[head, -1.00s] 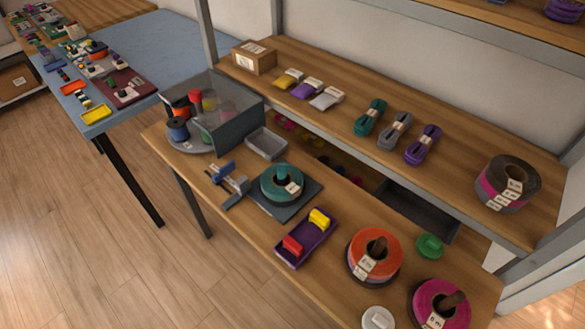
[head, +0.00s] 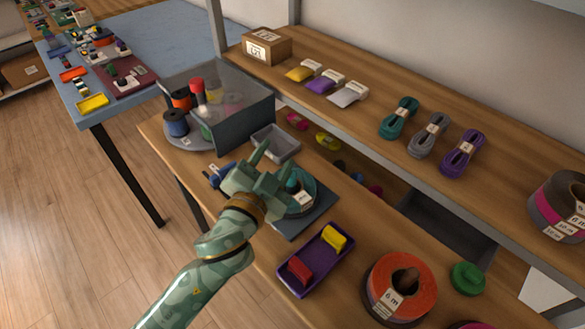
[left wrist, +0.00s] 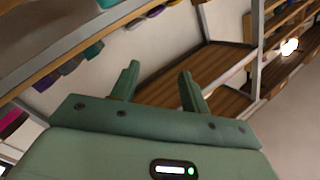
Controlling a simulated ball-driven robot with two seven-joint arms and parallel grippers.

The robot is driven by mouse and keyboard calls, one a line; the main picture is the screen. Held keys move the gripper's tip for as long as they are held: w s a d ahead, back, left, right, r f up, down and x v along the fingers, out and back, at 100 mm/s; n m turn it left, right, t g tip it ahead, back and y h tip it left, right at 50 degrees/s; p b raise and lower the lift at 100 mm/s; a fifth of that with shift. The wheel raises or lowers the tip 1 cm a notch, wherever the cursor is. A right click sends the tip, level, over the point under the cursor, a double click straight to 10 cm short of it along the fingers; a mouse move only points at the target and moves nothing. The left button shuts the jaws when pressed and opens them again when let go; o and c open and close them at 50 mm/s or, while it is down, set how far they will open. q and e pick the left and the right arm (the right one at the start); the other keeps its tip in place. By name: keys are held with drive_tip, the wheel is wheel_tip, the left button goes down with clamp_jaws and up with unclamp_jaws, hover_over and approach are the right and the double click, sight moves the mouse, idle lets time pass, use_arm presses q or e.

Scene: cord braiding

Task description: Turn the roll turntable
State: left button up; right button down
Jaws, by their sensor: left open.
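The roll turntable (head: 181,142) is a round grey disc at the left end of the workbench in the head view. My right gripper is not in view.
A teal roll (head: 300,196) on a dark plate, a blue clamp-like tool (head: 216,175) and a grey tray (head: 284,143) lie close around my left gripper. A purple tray (head: 316,262) and an orange roll (head: 402,283) stand nearer the front. A shelf with cord bundles (head: 432,136) runs behind.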

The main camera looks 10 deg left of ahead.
use_arm(q)
drive_tip(key=s+d+r+m+g+h, duration=0.2)
drive_tip(key=d+r+m+g+h, duration=0.4)
drive_tip(key=d+r+m+h, duration=1.05)
drive_tip(key=s+d+f+m+g+h, duration=0.2)
drive_tip(key=s+d+m+g+h, duration=0.1)
drive_tip(key=d+m+g, duration=0.4)
drive_tip(key=n+g+y, duration=0.5)
drive_tip(key=y, duration=1.7)
hover_over(291, 185)
drive_tip(key=w, duration=0.1)
wheel_tip(291, 185, down, 6)
drive_tip(key=shift+m, duration=0.35)
drive_tip(key=f+b, duration=0.2)
drive_tip(key=f, duration=0.6)
drive_tip(key=f+b, duration=0.3)
drive_tip(key=f, duration=0.5)
drive_tip(key=shift+w+a, duration=0.15)
drive_tip(key=shift+w, duration=0.05)
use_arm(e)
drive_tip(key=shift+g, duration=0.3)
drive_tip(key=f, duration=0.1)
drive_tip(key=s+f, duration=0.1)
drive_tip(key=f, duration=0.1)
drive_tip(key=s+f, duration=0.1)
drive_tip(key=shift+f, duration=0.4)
